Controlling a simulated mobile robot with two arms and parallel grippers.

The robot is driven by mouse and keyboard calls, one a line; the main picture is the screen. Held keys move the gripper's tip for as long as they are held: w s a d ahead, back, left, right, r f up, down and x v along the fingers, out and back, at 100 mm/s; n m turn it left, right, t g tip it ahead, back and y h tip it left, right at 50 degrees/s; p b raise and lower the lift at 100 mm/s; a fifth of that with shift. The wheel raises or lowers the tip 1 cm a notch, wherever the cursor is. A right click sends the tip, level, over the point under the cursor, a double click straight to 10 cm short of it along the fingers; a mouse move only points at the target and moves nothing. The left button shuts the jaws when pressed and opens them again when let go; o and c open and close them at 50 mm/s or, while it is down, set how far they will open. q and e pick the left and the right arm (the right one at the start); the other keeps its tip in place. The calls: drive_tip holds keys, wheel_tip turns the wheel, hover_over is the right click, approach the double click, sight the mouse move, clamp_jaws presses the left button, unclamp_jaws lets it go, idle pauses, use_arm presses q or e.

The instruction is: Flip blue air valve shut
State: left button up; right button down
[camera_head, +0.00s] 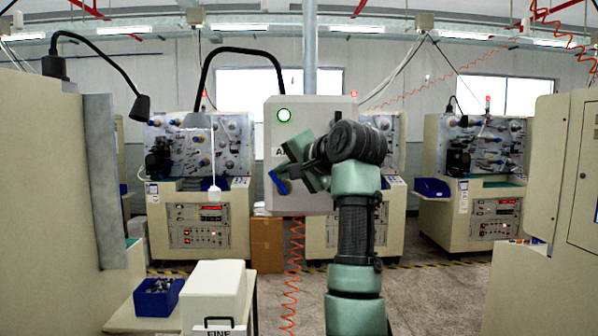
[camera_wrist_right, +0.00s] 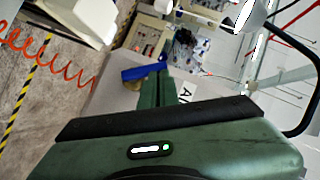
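The blue air valve handle (camera_head: 279,182) is on the lower left part of a grey box panel, tilted down to the right. It also shows in the right wrist view (camera_wrist_right: 143,72), just beyond the fingertips. My right gripper (camera_head: 284,168) is in front of the panel, right at the handle. In the right wrist view its two green fingers (camera_wrist_right: 154,88) lie close together with only a thin line between them. The handle appears across their tips, not between them; I cannot tell if they touch. The valve body is partly hidden. My left gripper is not in view.
The grey panel (camera_head: 322,112) carries a lit green round button (camera_head: 284,115) and a partly covered label. A coiled orange hose (camera_head: 294,270) hangs below. A white box (camera_head: 214,290) and a blue bin (camera_head: 158,297) stand at the lower left. Winding machines (camera_head: 207,225) stand behind.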

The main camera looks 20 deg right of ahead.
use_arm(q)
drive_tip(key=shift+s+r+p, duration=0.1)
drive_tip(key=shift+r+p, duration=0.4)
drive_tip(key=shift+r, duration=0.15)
use_arm(e)
drive_tip(key=shift+n+g+h, duration=0.3)
drive_tip(key=shift+n, duration=0.2)
drive_tip(key=shift+w+a+f, duration=0.2)
drive_tip(key=shift+a+f, duration=0.1)
drive_tip(key=shift+a, duration=0.3)
drive_tip(key=shift+w+a+f, duration=0.2)
drive_tip(key=shift+a+f, duration=0.15)
drive_tip(key=shift+a, duration=0.3)
drive_tip(key=shift+w+a+f, duration=0.2)
drive_tip(key=shift+a+f, duration=0.1)
drive_tip(key=shift+a, duration=0.3)
